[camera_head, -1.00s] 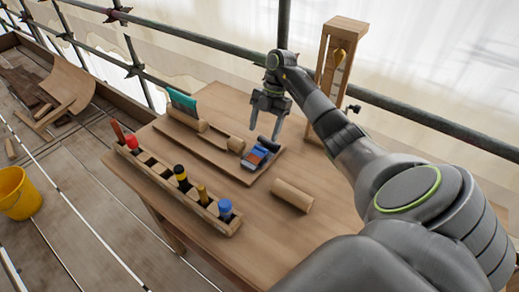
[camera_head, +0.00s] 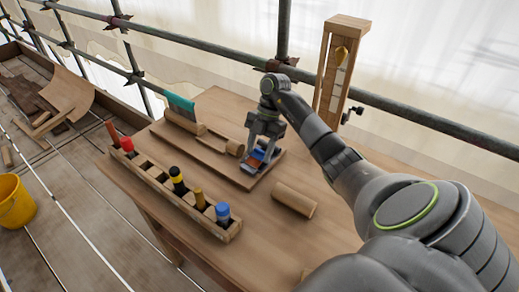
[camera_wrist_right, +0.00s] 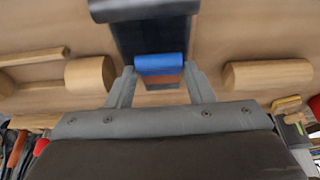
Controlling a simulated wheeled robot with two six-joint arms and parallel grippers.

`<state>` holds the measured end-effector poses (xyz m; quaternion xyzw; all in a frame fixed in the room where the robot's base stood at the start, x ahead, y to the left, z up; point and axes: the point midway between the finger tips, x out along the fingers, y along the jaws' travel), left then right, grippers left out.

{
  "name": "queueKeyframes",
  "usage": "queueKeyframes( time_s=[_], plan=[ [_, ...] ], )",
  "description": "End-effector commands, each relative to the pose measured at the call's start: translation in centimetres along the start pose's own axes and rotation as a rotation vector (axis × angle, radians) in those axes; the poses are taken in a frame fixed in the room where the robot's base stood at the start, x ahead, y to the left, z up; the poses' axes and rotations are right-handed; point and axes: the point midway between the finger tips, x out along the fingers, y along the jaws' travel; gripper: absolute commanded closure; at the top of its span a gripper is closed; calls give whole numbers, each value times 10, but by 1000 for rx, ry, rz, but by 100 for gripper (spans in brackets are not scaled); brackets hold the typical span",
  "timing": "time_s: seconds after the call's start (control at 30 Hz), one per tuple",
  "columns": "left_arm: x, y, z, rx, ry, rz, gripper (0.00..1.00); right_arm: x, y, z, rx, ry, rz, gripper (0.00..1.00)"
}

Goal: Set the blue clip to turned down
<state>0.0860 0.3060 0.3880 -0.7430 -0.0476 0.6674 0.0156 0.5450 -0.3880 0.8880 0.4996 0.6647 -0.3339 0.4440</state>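The blue clip (camera_head: 257,155) sits at the near right end of a flat wooden board (camera_head: 222,160) on the table. In the right wrist view it is a blue rounded bar (camera_wrist_right: 160,64), with a dark strip behind it and an orange-brown face below. My right gripper (camera_head: 262,143) points down over the clip. In the wrist view its two fingers (camera_wrist_right: 160,74) stand apart, one on each side of the blue bar, with almost no visible gap. I cannot tell whether they touch it. My left gripper is out of view.
A wooden rack (camera_head: 158,183) with several coloured-handled tools runs along the table's left edge. A loose wooden cylinder (camera_head: 294,199) lies right of the board. A teal-edged brush or scraper (camera_head: 181,103) is at the far left. A tall wooden frame (camera_head: 340,70) stands behind.

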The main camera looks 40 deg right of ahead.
Motion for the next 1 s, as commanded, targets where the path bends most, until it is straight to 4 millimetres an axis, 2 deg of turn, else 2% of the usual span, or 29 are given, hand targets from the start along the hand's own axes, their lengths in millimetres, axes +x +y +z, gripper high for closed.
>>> queueKeyframes(
  time_s=[0.03,0.2,0.6,0.9,0.93,1.0],
  plan=[
    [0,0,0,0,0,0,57,0,0,0,0,0,0,60],
    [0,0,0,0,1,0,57,0,0,0,0,0,0,82],
    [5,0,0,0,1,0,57,5,0,6,1,118,-1,82],
    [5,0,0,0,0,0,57,4,0,6,0,125,0,82],
    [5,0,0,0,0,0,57,4,0,6,0,125,0,57],
    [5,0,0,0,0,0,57,4,0,6,0,125,0,48]
  ],
)
